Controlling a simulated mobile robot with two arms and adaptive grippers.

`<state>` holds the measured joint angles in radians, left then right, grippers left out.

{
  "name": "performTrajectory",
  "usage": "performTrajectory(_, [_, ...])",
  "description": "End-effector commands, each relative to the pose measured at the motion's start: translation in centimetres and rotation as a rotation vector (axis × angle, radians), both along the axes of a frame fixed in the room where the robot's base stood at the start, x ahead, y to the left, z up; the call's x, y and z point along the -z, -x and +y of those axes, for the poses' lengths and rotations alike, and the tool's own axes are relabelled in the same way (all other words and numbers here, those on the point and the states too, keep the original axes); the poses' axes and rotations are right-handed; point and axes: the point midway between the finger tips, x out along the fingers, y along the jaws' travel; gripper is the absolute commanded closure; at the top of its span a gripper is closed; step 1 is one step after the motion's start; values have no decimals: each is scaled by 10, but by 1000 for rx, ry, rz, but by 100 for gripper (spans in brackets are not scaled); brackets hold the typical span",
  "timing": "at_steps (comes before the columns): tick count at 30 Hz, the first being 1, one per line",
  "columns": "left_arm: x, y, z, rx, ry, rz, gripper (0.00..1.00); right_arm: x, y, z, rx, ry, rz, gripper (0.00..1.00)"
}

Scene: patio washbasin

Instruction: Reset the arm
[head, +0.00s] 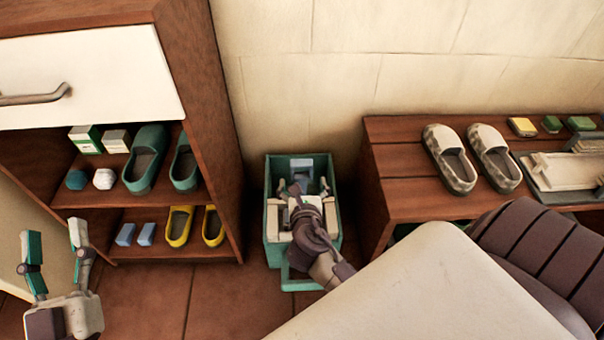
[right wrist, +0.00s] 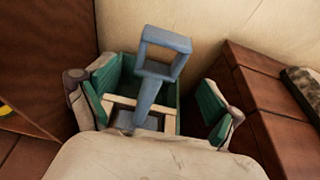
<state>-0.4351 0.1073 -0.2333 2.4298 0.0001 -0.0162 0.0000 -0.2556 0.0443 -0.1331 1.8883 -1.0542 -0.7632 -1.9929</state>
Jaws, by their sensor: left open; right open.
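My left gripper (head: 54,238) is open and empty at the lower left of the head view, in front of the shoe cabinet. My right gripper (head: 304,187) is open over the green crate (head: 278,252) on the floor. The right wrist view shows its two fingers wide apart, with a blue-grey tool (right wrist: 164,55) with a square loop handle standing between them. The tool rises from the crate, and neither finger visibly touches it. My right arm hides part of the crate.
The cabinet (head: 222,130) on the left holds green clogs (head: 146,160), yellow shoes (head: 178,226), small boxes and blue blocks. Tiled floor between left gripper and crate is clear.

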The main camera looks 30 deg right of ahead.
Motion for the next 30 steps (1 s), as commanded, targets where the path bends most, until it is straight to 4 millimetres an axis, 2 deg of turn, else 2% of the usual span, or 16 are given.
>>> performTrajectory(3, [0, 0, 0, 0, 0, 0, 48, -7, 22, 13, -1, -1, 1, 8])
performTrajectory(9, [0, 0, 0, 0, 0, 0, 48, -17, 46, 28, 0, -1, 0, 8])
performTrajectory(14, [0, 0, 0, 0, 0, 0, 48, -20, 53, 32, 1, 0, -2, 8])
performTrajectory(20, [0, 0, 0, 0, 0, 0, 48, -21, 52, 34, -3, -30, -19, 8])
performTrajectory(23, [0, 0, 0, 0, 0, 0, 48, -27, 46, 45, -17, -187, -101, 8])
performTrajectory(25, [0, 0, 0, 0, 0, 0, 48, -37, 40, 59, -35, -399, -201, 8])
performTrajectory(29, [0, 0, 0, 0, 0, 0, 48, -71, 29, 96, -73, -965, -418, 8])
performTrajectory(30, [0, 0, 0, 0, 0, 0, 48, -86, 27, 107, -86, -1158, -477, 8])
